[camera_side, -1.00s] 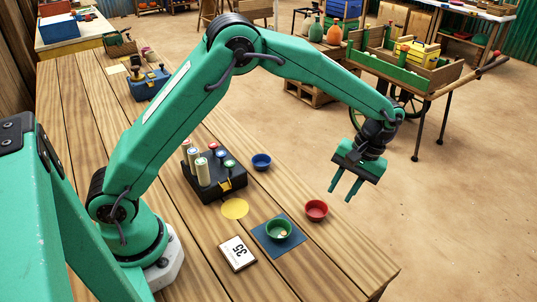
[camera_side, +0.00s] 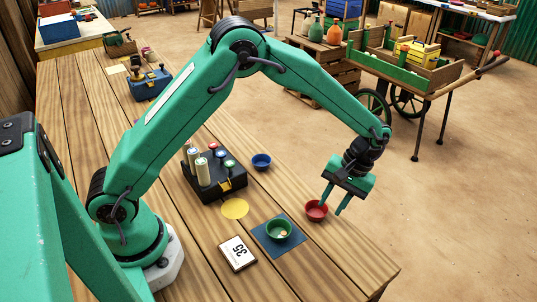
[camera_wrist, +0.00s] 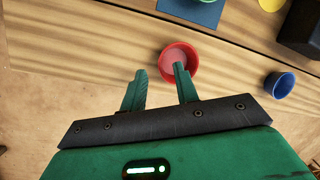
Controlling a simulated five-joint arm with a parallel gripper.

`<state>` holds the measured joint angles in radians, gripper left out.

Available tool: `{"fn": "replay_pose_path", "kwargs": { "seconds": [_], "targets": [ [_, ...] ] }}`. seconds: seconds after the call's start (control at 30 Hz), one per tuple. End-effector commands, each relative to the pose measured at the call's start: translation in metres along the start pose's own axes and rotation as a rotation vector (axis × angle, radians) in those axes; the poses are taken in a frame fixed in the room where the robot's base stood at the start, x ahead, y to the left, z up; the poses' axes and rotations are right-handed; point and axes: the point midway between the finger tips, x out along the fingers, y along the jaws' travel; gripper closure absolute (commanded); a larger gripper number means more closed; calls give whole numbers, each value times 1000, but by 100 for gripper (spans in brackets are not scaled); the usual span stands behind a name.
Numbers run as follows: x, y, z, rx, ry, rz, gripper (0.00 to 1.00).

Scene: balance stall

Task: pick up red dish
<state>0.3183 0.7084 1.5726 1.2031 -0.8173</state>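The red dish (camera_side: 315,211) is a small round bowl on the wooden table near its right edge. It also shows in the wrist view (camera_wrist: 168,60), just beyond my fingertips, and looks empty. My gripper (camera_side: 333,204) is open and tilted down at the dish. In the side view one finger overlaps the dish's rim and the other is to its right. In the wrist view the right fingertip overlaps the dish's near rim and the left one is outside it. I cannot tell whether a finger touches the dish. Nothing is between the fingers.
A green dish (camera_side: 279,230) with small pieces inside stands on a blue mat (camera_side: 297,239) to the left.

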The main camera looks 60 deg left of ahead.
Motion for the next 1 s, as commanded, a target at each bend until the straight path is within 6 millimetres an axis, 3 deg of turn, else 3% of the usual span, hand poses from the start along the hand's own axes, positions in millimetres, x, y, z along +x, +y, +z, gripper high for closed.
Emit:
{"fn": "replay_pose_path", "kwargs": {
  "seconds": [0.3, 0.83, 1.0],
  "targets": [
    [31, -2, 1, 0, -1, 0, 70],
    [32, -1, 1, 0, 0, 1, 70],
    [32, -1, 1, 0, 0, 1, 100]
  ]
}}
